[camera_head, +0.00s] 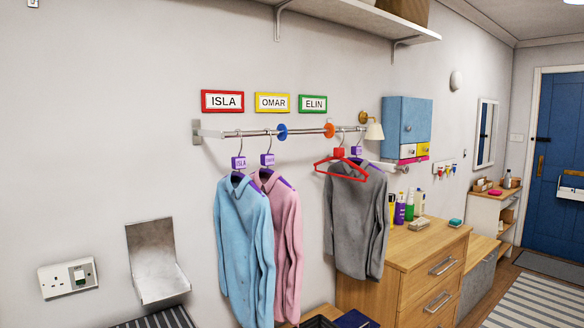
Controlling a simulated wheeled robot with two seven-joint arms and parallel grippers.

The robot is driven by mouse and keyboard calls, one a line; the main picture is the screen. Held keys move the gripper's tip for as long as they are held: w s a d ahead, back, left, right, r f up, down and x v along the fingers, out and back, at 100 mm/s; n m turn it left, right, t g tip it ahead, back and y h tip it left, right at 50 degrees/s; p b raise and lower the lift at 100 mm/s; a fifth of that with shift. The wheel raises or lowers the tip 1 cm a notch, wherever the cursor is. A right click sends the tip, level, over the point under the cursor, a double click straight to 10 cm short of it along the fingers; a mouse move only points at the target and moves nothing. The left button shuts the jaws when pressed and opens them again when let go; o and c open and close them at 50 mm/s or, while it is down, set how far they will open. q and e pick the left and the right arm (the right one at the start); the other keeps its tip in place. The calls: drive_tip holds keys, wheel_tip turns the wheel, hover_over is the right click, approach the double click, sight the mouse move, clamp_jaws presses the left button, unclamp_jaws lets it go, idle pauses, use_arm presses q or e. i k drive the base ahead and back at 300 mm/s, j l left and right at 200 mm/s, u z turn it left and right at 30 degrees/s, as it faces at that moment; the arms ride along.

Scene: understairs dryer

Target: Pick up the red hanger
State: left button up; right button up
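The red hanger (340,155) hangs from the metal rail (300,132), toward its right end. It shows no garment on it and overlaps the shoulders of a grey shirt (356,220) that hangs close behind it. A small red tag sits at the hanger's neck. A blue shirt (243,250) and a pink shirt (285,225) hang further left on the same rail, on hangers with purple tags. Neither of my grippers shows in this view.
Name signs ISLA, OMAR and ELIN are on the wall above the rail. A wooden drawer unit (432,262) with bottles on top stands right of the grey shirt. A blue wall cabinet (407,122) and a lamp (374,130) are near the rail's right end. A shelf (360,18) is above.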

sight(338, 153)
drive_tip(key=z, duration=0.4)
drive_tip(key=u, duration=2.85)
drive_tip(key=z, duration=0.5)
drive_tip(key=i+l+z, duration=0.1)
drive_tip(key=z, duration=0.3)
drive_tip(key=i+l+z, duration=0.1)
drive_tip(key=l+z, duration=0.15)
drive_tip(key=z, duration=0.15)
drive_tip(key=i+l+z, duration=0.1)
drive_tip(key=z, duration=0.3)
drive_tip(key=i+z, duration=0.15)
drive_tip(key=z, duration=0.25)
drive_tip(key=i, duration=0.15)
